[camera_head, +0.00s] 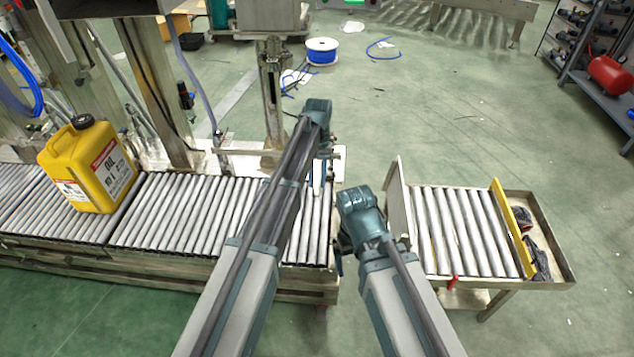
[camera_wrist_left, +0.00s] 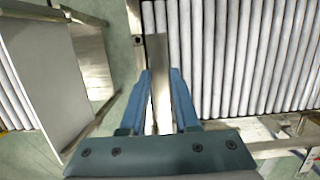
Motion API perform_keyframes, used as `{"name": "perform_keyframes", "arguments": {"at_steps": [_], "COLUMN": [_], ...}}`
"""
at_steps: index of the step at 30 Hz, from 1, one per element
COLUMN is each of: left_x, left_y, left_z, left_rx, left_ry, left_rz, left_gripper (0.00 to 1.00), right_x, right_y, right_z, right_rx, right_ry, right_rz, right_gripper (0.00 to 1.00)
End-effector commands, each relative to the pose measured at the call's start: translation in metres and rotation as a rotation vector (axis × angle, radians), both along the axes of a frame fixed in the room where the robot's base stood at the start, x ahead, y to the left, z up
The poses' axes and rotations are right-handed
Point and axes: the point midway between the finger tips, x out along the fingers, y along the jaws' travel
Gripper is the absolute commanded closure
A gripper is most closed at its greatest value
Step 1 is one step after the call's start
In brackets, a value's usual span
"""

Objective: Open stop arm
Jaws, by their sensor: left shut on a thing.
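The stop arm (camera_wrist_left: 158,75) is a narrow flat metal bar in the left wrist view. It lies between the blue fingers of my left gripper (camera_wrist_left: 160,95), which is shut on it, beside the rollers' edge. In the head view my left gripper (camera_head: 318,178) points down at the right end of the long roller conveyor (camera_head: 190,215), and its own arm partly covers it. My right arm reaches in near the gap between the two conveyors. Its gripper (camera_head: 342,250) is mostly hidden, and its fingers do not show clearly.
A yellow oil canister (camera_head: 90,165) stands on the long conveyor at the left. A short roller conveyor (camera_head: 460,230) stands at the right, with an upright metal plate (camera_head: 398,205) at its near-gap end and a yellow bar (camera_head: 512,228) at its far end. Open floor separates the conveyors.

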Motion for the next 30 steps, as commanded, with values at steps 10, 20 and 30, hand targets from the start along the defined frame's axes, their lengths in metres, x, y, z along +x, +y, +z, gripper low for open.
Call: {"name": "perform_keyframes", "arguments": {"at_steps": [10,20,30], "left_x": [0.018,0.017,0.016], "left_y": [0.000,0.000,0.000], "left_z": [0.039,0.038,0.038], "left_rx": [0.000,0.000,0.000], "left_ry": [0.166,0.168,0.169], "left_rz": [0.000,0.000,0.000], "left_gripper": [1.00,0.63,0.40], "right_x": [0.000,0.000,0.000], "right_y": [0.000,0.000,0.000], "right_z": [0.028,0.027,0.027], "right_rx": [0.002,0.002,0.002], "right_ry": [0.001,0.001,0.001], "right_rz": [-0.001,0.000,0.000], "right_gripper": [0.03,0.03,0.03]}}
